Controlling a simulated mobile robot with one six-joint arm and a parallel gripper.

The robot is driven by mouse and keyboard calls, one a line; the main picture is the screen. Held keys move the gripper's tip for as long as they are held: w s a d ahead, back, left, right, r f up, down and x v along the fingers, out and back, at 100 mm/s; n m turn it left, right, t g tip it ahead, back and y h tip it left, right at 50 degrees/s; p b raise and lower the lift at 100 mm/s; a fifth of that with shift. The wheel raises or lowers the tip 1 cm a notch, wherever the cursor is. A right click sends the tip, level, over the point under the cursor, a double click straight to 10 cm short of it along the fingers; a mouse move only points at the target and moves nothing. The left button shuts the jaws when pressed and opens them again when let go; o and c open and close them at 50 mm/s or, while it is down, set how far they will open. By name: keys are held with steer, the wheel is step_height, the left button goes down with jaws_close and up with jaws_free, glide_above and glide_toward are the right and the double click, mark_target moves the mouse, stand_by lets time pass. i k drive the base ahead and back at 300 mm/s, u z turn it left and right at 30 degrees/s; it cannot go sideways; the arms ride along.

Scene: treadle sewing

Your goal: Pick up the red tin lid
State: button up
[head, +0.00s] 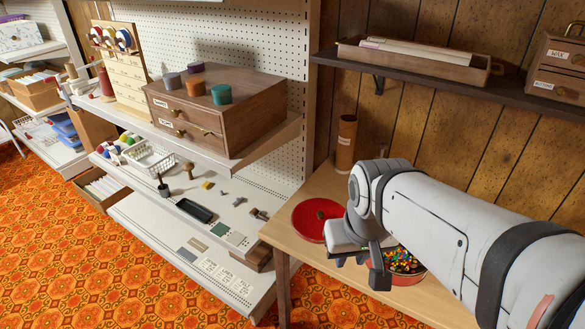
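The red tin lid (308,224) lies flat on the light wooden table, a round red disc with a small brown knob near its middle. My arm reaches in from the right and covers its right edge. My gripper (360,264) points down over the table, in front and to the right of the lid, apart from its knob. Dark finger parts show under the pale wrist, but their gap is not clear. A round red tin (408,280) filled with small multicoloured pieces stands just right of my gripper, partly hidden by my arm.
A brown cylinder (346,145) stands at the table's back. A dark wall shelf (440,85) with a wooden tray hangs above. White shelving (285,130) with a wooden drawer box (240,115) rises to the left. The table's front-left edge is clear.

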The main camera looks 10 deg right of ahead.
mark_target(308, 219)
steer(key=u, duration=0.4)
steer(key=k, duration=1.15)
steer(key=z, duration=0.65)
steer(key=i, duration=0.95)
steer(key=z, duration=0.05)
